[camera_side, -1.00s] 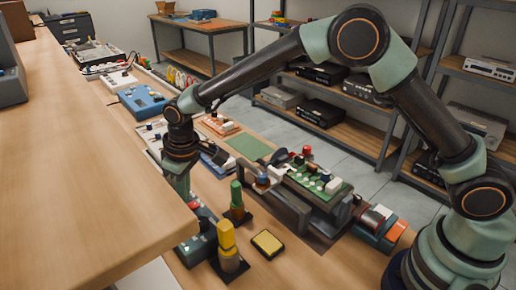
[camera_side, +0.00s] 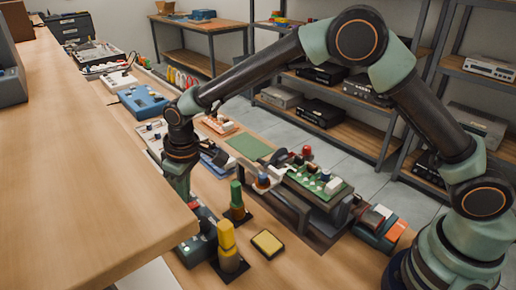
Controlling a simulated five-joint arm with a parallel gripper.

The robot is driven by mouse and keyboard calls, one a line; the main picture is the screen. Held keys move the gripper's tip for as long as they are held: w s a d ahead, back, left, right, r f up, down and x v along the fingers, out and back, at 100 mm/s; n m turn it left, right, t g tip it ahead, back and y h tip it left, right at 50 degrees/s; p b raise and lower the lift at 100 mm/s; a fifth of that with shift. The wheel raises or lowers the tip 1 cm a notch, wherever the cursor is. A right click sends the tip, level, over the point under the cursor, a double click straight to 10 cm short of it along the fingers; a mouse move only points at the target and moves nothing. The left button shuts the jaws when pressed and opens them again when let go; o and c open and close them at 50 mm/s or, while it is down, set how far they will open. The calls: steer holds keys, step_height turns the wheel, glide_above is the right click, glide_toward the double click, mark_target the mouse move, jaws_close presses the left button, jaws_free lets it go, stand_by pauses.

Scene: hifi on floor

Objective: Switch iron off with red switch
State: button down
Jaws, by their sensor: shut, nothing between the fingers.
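My gripper (camera_side: 184,194) points down beside the edge of the wooden shelf in the foreground, with its fingers shut and empty. Its tips are just above and behind a dark green box (camera_side: 203,243), which looks like the iron's station, with a small green light on its front. A bit of red shows near the fingertips, but I cannot tell whether it is the switch or whether the tips touch it. A yellow-handled tool (camera_side: 227,237), apparently the iron, stands upright in a dark stand to the right of the box. The shelf hides part of the box's left side.
A green-handled tool (camera_side: 237,196) stands upright close to the right of my gripper. A yellow sponge (camera_side: 267,242) lies in a dark tray. A green circuit board (camera_side: 314,182) sits in a holder farther right. The wooden shelf (camera_side: 85,190) blocks the left.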

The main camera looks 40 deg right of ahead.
steer(key=shift+f, duration=0.7)
stand_by(0.3)
steer(key=shift+r, duration=3.55)
